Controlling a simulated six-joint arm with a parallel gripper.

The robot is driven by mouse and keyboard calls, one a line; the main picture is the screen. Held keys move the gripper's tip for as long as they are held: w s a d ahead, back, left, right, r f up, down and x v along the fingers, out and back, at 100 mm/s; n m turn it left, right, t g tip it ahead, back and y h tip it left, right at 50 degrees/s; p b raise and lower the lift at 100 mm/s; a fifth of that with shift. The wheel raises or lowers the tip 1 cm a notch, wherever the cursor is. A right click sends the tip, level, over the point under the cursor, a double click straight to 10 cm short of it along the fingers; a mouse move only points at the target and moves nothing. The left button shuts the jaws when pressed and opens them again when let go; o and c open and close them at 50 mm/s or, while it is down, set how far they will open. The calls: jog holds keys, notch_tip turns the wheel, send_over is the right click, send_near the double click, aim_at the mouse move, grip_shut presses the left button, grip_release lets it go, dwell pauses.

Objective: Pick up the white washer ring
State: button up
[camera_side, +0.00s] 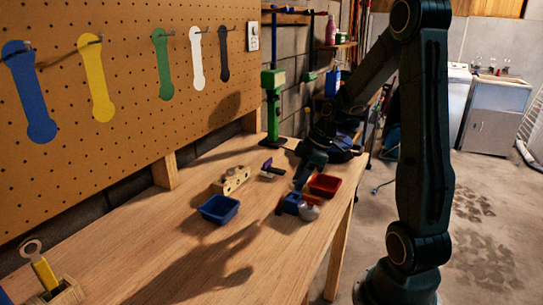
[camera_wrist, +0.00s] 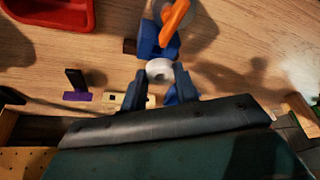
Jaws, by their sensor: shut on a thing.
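The white washer ring (camera_wrist: 160,69) shows in the wrist view, a small round white piece with a dark hole. It sits between the two dark fingertips of my gripper (camera_wrist: 162,80), which is shut on it. In the side view my gripper (camera_side: 301,183) points down over the right part of the workbench, just above a blue block. I cannot make out the ring there. How far the ring is above the bench is hard to tell.
A blue block (camera_wrist: 150,38) with an orange part (camera_wrist: 176,14) is close beyond the ring. A red tray (camera_side: 325,185), a blue tray (camera_side: 218,209) and a wooden block with holes (camera_side: 231,180) stand nearby.

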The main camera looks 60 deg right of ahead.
notch_tip(320, 180, up, 17)
dwell(0.4)
dwell(0.6)
jog(key=w+a+f+m, duration=0.2)
jog(key=w+a+f, duration=0.2)
jog(key=a+f, duration=0.2)
jog(key=w+a+f+m+h, duration=0.1)
jog(key=w+a+f+m, duration=0.1)
jog(key=w+a+f, duration=0.2)
jog(key=w+a+f+m+h, duration=0.1)
jog(key=w+a+f, duration=0.3)
jog(key=a+f, duration=0.4)
jog(key=shift+w+a+f+m+t, duration=0.15)
jog(key=shift+w+a+m, duration=0.1)
jog(key=shift+a, duration=0.2)
jog(key=shift+w+a+r+m+t, duration=0.15)
jog(key=shift+a+m, duration=0.1)
jog(key=shift+a, duration=0.15)
jog(key=a+r+n+y, duration=0.2)
jog(key=a+r+n, duration=0.4)
jog(key=a+r, duration=0.9)
jog(key=f, duration=0.7)
jog(key=a+f, duration=0.1)
jog(key=f, duration=1.3)
jog(key=shift+s+a, duration=0.15)
jog(key=shift+s, duration=0.2)
